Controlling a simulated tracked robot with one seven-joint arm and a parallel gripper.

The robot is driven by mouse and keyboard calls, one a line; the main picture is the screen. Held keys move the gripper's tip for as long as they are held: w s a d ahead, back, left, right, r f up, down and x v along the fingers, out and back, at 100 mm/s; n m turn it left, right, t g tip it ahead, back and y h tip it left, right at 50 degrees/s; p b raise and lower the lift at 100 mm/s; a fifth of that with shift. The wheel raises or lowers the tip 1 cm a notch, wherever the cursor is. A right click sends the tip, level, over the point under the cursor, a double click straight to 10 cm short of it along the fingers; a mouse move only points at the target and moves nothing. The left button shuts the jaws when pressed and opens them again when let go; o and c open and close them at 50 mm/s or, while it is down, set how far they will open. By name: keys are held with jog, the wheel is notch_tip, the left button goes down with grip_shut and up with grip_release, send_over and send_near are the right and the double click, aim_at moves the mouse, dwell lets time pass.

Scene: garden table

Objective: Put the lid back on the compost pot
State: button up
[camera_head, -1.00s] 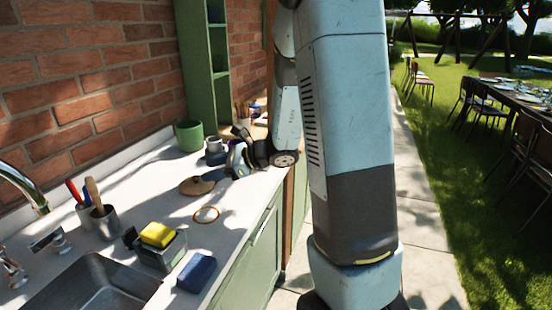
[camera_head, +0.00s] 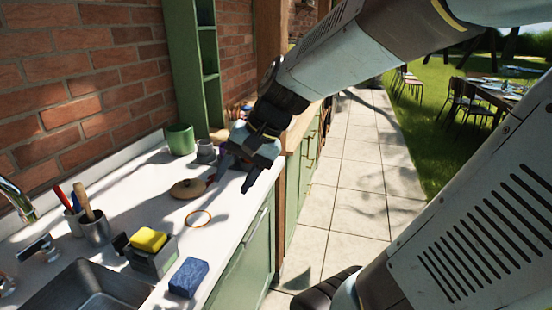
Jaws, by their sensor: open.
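A green pot (camera_head: 180,139) stands open-topped on the counter, against the wall by the green shelf. I take it for the compost pot. A round brown lid-like disc (camera_head: 188,188) with a small knob on top lies on the counter in front of the pot. My gripper (camera_head: 231,184) is open and empty, to the right of the disc over the counter, with its fingers pointing down. It is apart from the pot; whether one finger touches the disc's right edge I cannot tell.
A small grey pot (camera_head: 206,151) stands right of the green pot. An orange-brown ring (camera_head: 198,219) lies nearer. A sponge caddy (camera_head: 150,254), a blue sponge (camera_head: 188,277), a utensil cup (camera_head: 95,228) and the sink (camera_head: 85,292) are in front. The counter's right edge is close to my gripper.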

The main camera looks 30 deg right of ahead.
jog(key=s+d+r+n+t+h, duration=0.3)
jog(key=s+d+r+n+h, duration=0.1)
jog(key=s+d+h, duration=0.1)
jog(key=shift+d+n, duration=0.4)
jog(key=shift+d, duration=0.3)
jog(key=shift+o, duration=0.3)
jog(key=shift+s+r, duration=0.1)
jog(key=shift+r, duration=0.25)
jog(key=shift+d, duration=0.1)
jog(key=shift+c, duration=1.2)
jog(key=shift+n, duration=0.3)
